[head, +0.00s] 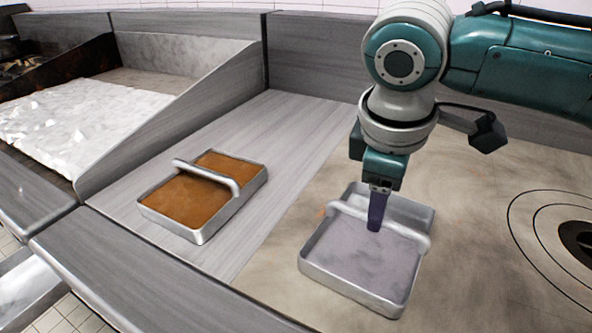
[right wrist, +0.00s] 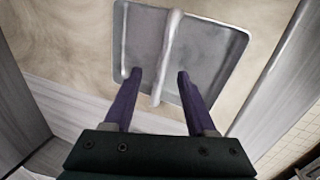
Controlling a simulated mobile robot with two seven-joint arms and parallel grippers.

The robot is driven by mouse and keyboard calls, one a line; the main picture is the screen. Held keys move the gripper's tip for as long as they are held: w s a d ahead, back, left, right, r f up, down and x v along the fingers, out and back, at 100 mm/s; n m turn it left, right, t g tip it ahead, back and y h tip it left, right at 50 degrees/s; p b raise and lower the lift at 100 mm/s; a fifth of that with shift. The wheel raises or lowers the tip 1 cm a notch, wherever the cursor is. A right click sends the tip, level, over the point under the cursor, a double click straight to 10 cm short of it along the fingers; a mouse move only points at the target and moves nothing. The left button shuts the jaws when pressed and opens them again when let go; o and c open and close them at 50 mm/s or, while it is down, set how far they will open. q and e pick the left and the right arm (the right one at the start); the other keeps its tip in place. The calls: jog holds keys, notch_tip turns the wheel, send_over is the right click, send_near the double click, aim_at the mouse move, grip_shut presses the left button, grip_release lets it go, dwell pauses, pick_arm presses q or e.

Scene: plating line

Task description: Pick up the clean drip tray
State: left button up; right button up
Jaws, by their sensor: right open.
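The clean drip tray (head: 358,258) is an empty grey metal tray with a bar handle across its middle. It sits on the tan surface at the right in the head view. It also shows at the top of the right wrist view (right wrist: 205,50). My right gripper (head: 375,228) points down over the tray, at the handle. In the right wrist view my right gripper (right wrist: 159,73) is open, with the handle bar between its two purple fingers. Contact with the handle cannot be told. My left gripper is out of view.
A second tray (head: 205,236) with brown contents and a similar handle sits on the grey counter to the left. A bin of white pieces (head: 75,115) lies farther left. A round dark opening with rings (head: 580,240) is at the right.

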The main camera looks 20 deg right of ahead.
aim_at(379, 271)
jog(key=x, duration=0.5)
jog(key=shift+a+b, duration=0.1)
jog(key=shift+b, duration=0.3)
grip_shut()
jog(key=shift+s, duration=0.1)
dwell(0.9)
